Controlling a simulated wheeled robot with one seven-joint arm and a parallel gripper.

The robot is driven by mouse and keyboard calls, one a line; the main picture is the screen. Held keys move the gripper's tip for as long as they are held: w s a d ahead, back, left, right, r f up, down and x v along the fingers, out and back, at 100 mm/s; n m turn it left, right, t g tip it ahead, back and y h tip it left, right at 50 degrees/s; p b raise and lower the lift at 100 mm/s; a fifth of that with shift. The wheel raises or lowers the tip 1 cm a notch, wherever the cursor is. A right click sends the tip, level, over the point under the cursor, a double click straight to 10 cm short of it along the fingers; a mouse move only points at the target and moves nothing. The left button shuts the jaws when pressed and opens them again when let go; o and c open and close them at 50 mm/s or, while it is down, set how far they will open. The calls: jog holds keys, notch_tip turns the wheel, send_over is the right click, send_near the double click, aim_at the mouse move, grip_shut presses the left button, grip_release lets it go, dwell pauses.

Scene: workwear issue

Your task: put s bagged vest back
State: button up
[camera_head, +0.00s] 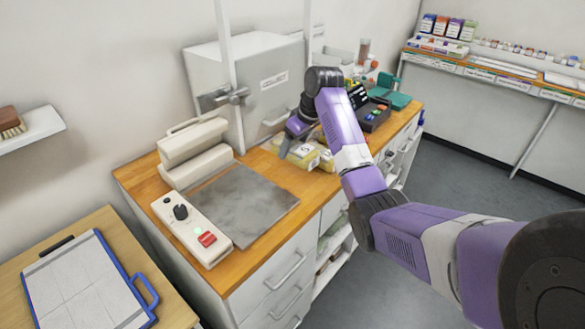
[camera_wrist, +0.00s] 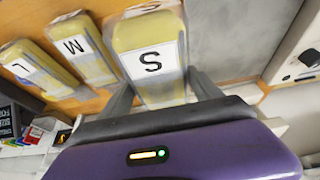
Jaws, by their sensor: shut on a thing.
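The S bagged vest (camera_wrist: 150,35) is a yellow packet in clear wrap with a white S label. In the wrist view it is between the two fingers of my gripper (camera_wrist: 160,88), which is shut on it. In the head view my gripper (camera_head: 291,138) is over the wooden counter, and the S bagged vest (camera_head: 302,155) shows just below it. I cannot tell whether the packet touches the counter. The M bagged vest (camera_wrist: 84,47) and the L bagged vest (camera_wrist: 36,68) lie in a row beside it in the wrist view.
A grey metal plate (camera_head: 243,203) with a beige press and a control box (camera_head: 192,230) lies nearer on the counter (camera_head: 262,243). A white cabinet (camera_head: 262,85) stands behind. A dark tray (camera_head: 375,113) and a green item (camera_head: 392,97) are at the far end.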

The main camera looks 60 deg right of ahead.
aim_at(305, 149)
notch_tip(305, 149, down, 10)
jog(key=shift+r+p, duration=0.15)
jog(key=shift+p, duration=0.45)
jog(key=o, duration=1.6)
jog(key=b+v, duration=0.1)
jog(key=v, duration=1.1)
jog(key=shift+s, duration=0.1)
